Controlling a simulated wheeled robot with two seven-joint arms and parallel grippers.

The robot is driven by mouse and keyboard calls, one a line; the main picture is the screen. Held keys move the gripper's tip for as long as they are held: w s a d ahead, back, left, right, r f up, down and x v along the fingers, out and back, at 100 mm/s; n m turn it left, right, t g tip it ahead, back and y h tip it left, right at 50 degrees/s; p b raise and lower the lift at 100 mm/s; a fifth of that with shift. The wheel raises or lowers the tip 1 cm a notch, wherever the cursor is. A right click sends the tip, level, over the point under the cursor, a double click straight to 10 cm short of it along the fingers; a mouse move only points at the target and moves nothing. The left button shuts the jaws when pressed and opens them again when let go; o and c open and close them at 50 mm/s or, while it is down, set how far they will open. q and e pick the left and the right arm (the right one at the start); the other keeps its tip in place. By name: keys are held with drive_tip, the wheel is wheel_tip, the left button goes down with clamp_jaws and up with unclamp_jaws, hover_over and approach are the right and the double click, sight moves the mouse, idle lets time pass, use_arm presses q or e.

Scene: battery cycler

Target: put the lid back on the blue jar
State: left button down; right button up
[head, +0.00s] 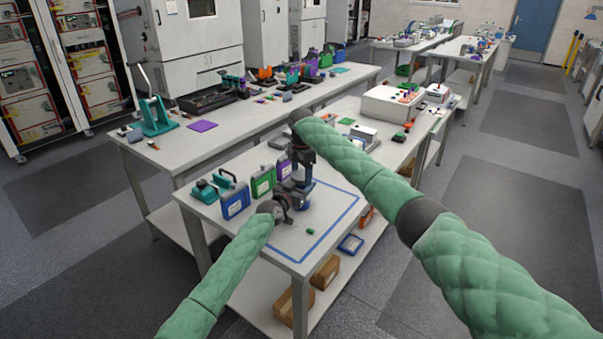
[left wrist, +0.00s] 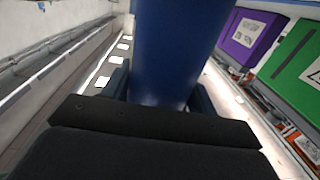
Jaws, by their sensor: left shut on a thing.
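The blue jar (head: 299,202) stands on the near table inside a blue tape outline, mostly hidden by my grippers. In the left wrist view its blue wall (left wrist: 175,50) fills the space between the fingers. My left gripper (head: 287,208) is shut on the jar from the side. My right gripper (head: 301,180) points down, right above the jar. Its fingertips are too small and dark to tell whether they are open or shut. I cannot make out the lid; it may be hidden at the right gripper.
Blue (head: 235,203), green (head: 262,183) and purple (head: 284,168) boxes stand left of the jar, beside teal clamp-like objects (head: 205,192). A small green piece (head: 310,232) lies in front. The taped area right of the jar looks clear. Cardboard boxes (head: 325,272) sit on the lower shelf.

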drive_tip(key=m, duration=0.5)
drive_tip(key=shift+a+m, duration=0.1)
drive_tip(key=shift+m, duration=0.3)
drive_tip(key=shift+c, duration=0.3)
drive_tip(key=m, duration=1.4)
drive_tip(key=shift+m, duration=0.4)
use_arm(q)
drive_tip(key=shift+d, duration=0.1)
use_arm(e)
drive_tip(key=m, duration=0.6)
drive_tip(key=shift+w+m, duration=0.1)
drive_tip(key=shift+m, duration=0.3)
drive_tip(key=o, duration=1.2)
wheel_tip(320, 180, up, 12)
drive_tip(key=shift+f, duration=0.1)
